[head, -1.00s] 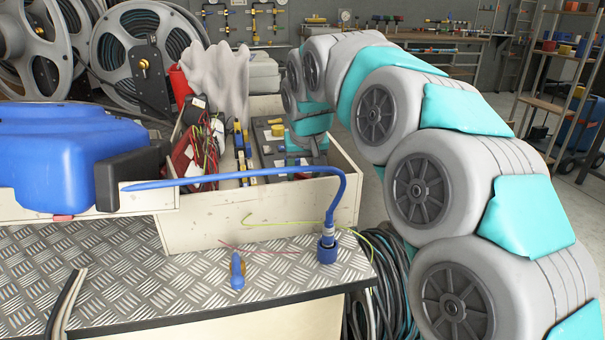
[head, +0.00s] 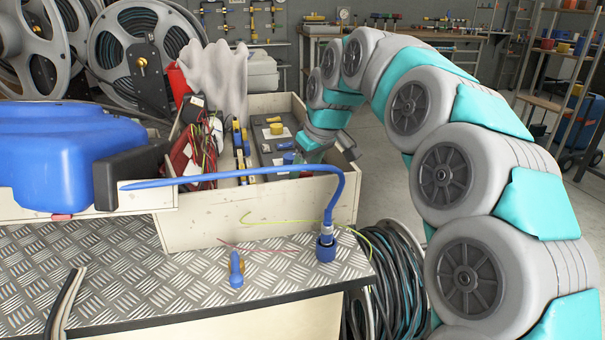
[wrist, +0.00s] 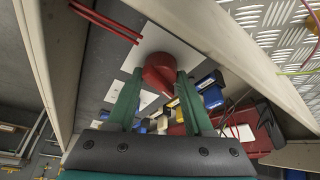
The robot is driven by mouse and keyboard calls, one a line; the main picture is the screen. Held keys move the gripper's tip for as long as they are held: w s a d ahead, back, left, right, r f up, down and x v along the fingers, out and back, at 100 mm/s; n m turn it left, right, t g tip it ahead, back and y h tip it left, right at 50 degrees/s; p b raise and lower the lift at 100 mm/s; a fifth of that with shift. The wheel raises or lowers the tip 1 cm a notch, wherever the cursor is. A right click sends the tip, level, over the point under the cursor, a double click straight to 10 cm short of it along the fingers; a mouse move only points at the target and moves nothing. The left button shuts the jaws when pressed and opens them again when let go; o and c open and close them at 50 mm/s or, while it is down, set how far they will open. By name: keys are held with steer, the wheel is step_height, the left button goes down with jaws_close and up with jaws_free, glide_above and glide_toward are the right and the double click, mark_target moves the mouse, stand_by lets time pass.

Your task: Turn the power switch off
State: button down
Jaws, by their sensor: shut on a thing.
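The power switch appears to be a red rotary knob (wrist: 160,72) on a white plate (wrist: 168,38), fixed to a dark panel (wrist: 88,72) in the wrist view. My gripper (wrist: 158,84) has its two green fingers on either side of the knob, shut on it. The knob's far side and its setting are hard to read. In the head view, the dark panel (head: 268,150) lies in the right part of an open cream box (head: 255,217). My wrist hangs over the box's right side there, and it hides the knob and my fingertips.
Red wires and tools (head: 198,150) fill the box's left part. A blue hose (head: 250,180) arches in front of the box. Coiled hoses (head: 385,280) hang right of the bench.

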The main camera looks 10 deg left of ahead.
steer(key=shift+n+g, duration=0.5)
steer(key=shift+n, duration=0.5)
steer(key=shift+d+f+n, duration=0.1)
steer(key=shift+n, duration=0.7)
steer(key=shift+c, duration=1.5)
jaws_free()
steer(key=w+v, duration=0.1)
steer(key=v, duration=0.6)
steer(key=shift+s+d+r+b, duration=0.3)
steer(key=shift+s+r, duration=0.1)
steer(key=shift+r, duration=0.05)
